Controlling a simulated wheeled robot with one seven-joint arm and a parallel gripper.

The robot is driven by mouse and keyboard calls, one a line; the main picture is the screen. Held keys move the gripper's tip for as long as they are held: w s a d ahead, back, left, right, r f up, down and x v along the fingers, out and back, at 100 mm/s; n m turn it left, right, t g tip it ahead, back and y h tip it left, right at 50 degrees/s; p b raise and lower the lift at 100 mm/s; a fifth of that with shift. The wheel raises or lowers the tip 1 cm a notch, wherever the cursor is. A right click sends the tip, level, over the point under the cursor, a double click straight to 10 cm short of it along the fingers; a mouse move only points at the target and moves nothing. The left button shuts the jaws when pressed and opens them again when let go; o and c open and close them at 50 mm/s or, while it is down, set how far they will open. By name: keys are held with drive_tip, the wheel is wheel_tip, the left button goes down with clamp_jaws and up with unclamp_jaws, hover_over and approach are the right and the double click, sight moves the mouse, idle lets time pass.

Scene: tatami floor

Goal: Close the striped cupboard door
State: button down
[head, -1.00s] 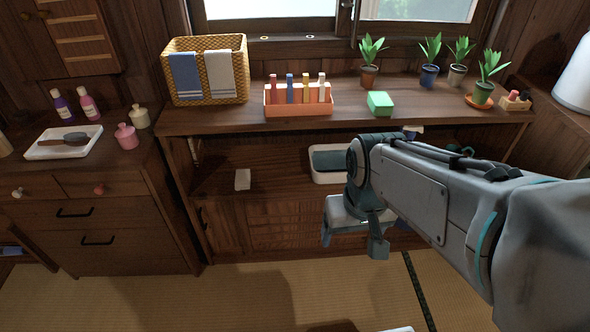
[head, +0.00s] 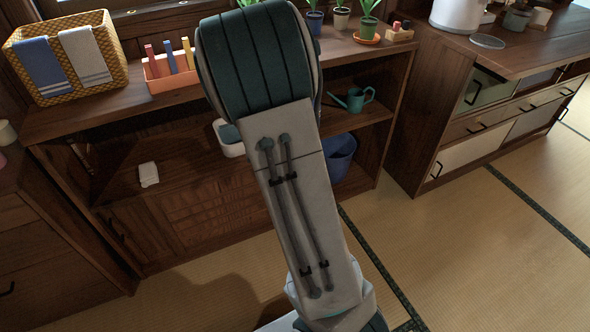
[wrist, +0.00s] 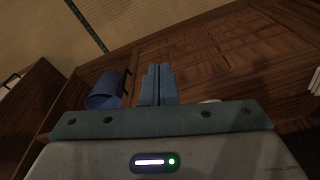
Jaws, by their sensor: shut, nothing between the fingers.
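No door with clear stripes stands out in the head view, so I cannot tell which door is the striped one. A brown wooden front with a finely slatted panel (head: 215,210) closes the lower left part of the low shelf unit. A slatted wooden surface (wrist: 225,50) fills the upper right of the wrist view, probably the same front. My gripper (wrist: 158,72) shows in the wrist view with its fingers together and empty, in front of this wood. I cannot tell if they touch it. In the head view my arm hides the gripper and the middle of the unit.
A blue bin (head: 338,158) sits in the unit's lower right bay and also shows in the wrist view (wrist: 104,90). A teal watering can (head: 354,99) is above it. A cabinet with pale panels (head: 465,155) stands right. Open tatami (head: 440,240) lies in front.

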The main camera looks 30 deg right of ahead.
drive_tip(key=w+d+f+h+b, duration=0.3)
drive_tip(key=w+d+f+b, duration=0.2)
drive_tip(key=f, duration=0.6)
drive_tip(key=w+d+f+t+h+b, duration=0.1)
drive_tip(key=w+d+f+h+b, duration=0.2)
drive_tip(key=w+d+f, duration=0.7)
drive_tip(key=shift+d+f+b, duration=0.65)
drive_tip(key=shift+d+b, duration=0.2)
drive_tip(key=shift+d, duration=0.25)
drive_tip(key=shift+w, duration=0.15)
